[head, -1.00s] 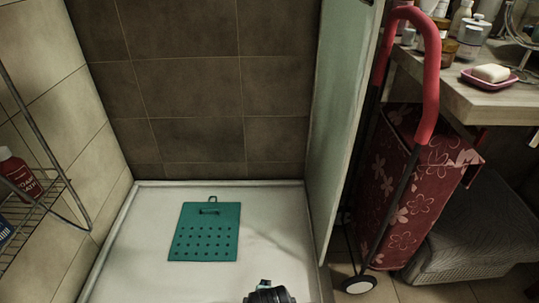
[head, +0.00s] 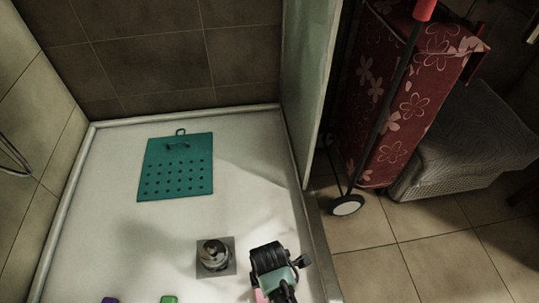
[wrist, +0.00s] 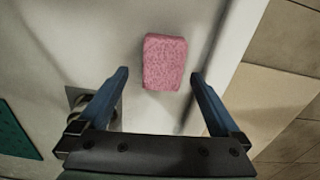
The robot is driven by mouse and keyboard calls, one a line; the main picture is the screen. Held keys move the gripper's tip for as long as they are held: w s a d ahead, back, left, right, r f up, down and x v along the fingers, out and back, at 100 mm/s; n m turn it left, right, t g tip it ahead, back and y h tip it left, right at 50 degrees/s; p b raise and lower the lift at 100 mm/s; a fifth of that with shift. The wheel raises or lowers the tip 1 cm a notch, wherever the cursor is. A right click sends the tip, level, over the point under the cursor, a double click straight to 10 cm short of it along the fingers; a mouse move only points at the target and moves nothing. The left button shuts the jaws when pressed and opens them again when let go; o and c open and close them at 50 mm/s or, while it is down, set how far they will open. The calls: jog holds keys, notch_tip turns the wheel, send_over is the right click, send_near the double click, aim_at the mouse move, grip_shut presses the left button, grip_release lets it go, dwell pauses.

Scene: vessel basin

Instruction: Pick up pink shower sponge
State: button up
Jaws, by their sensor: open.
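The pink shower sponge (wrist: 165,62) lies flat on the white shower tray in the wrist view. It is a rounded rectangle with a rough surface. My gripper (wrist: 160,74) is open, with one blue finger to each side of the sponge's lower end in the picture. The sponge looks free of both fingers; how far below them it lies I cannot tell. In the head view, a small pink edge of the sponge (head: 260,296) shows beside my gripper (head: 284,292), at the bottom of the picture.
The white shower tray (head: 115,240) holds a teal perforated mat (head: 178,168) and a metal drain (head: 213,256). Purple (head: 110,300) and green (head: 169,299) items show at the bottom edge. A glass panel (head: 312,90) and a red flowered trolley (head: 410,90) stand at the right.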

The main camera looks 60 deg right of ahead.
aim_at(259, 298)
jog(key=shift+s+a+f+b, duration=0.1)
jog(key=shift+f+b, duration=1.2)
jog(key=shift+f, duration=0.15)
jog(key=shift+s+a+f+b, duration=0.1)
jog(key=shift+f+b, duration=1.2)
jog(key=shift+f, duration=0.1)
jog(key=shift+r, duration=0.1)
jog(key=c, duration=1.2)
